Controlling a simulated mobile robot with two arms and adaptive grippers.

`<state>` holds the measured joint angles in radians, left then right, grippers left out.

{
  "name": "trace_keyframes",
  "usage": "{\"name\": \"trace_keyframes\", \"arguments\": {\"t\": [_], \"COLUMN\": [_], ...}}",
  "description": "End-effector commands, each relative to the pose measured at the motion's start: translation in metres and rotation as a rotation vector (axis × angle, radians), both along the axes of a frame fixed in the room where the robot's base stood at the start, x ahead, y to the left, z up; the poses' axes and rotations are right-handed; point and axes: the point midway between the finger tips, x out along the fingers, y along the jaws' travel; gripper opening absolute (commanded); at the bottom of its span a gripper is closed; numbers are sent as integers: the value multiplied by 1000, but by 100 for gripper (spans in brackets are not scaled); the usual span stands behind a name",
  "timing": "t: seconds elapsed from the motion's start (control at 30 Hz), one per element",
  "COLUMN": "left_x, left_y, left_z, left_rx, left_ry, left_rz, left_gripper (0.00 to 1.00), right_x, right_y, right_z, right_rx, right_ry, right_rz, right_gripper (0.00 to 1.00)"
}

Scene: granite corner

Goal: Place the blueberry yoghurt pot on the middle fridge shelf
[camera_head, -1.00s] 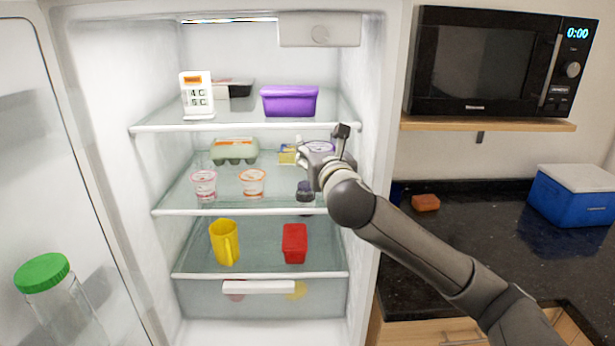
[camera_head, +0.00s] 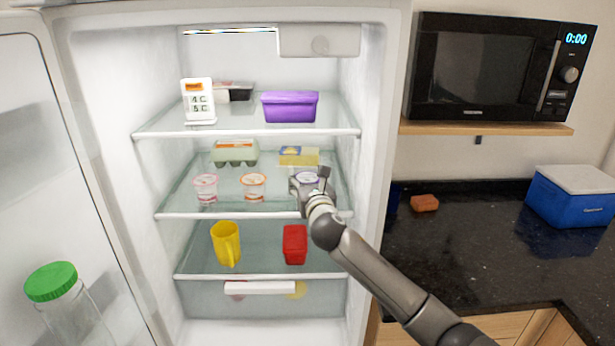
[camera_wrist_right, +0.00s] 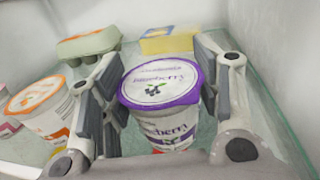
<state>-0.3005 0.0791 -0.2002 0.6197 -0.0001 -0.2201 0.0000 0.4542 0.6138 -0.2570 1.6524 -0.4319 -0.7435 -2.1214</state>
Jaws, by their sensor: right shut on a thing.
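The blueberry yoghurt pot, white with a purple lid, shows in the head view (camera_head: 307,177) at the right front part of the middle fridge shelf (camera_head: 232,214). In the right wrist view the pot (camera_wrist_right: 163,97) stands upright between the two fingers. My right gripper (camera_head: 309,187) is shut on it, fingers on either side (camera_wrist_right: 155,100). The pot's base is mostly hidden, so I cannot tell whether it touches the glass. My left gripper is not in view.
On the same shelf, an orange-lidded pot (camera_head: 254,187) and a pink-lidded pot (camera_head: 206,188) stand to the left. An egg carton (camera_head: 235,153) and a yellow pack (camera_head: 299,156) sit behind. The fridge's right wall (camera_head: 371,150) is close.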

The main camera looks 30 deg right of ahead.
Motion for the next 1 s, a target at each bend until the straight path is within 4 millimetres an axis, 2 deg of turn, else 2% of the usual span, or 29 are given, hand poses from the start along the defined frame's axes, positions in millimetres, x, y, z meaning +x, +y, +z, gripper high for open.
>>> {"name": "trace_keyframes", "arguments": {"t": [0.33, 0.37, 0.53, 1.0], "left_x": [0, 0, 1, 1], "left_y": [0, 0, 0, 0], "left_z": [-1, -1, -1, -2], "left_rx": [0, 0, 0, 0], "left_ry": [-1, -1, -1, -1], "left_rz": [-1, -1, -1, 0], "left_gripper": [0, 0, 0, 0], "right_x": [0, 0, 0, -5], "right_y": [0, 0, 0, 1], "right_z": [-3, -4, -3, -1], "right_rx": [-2, -1, -1, -1], "right_ry": [-1, -1, -1, -1], "right_rz": [-1, -1, -1, -1], "right_gripper": [30, 59, 79, 79]}}
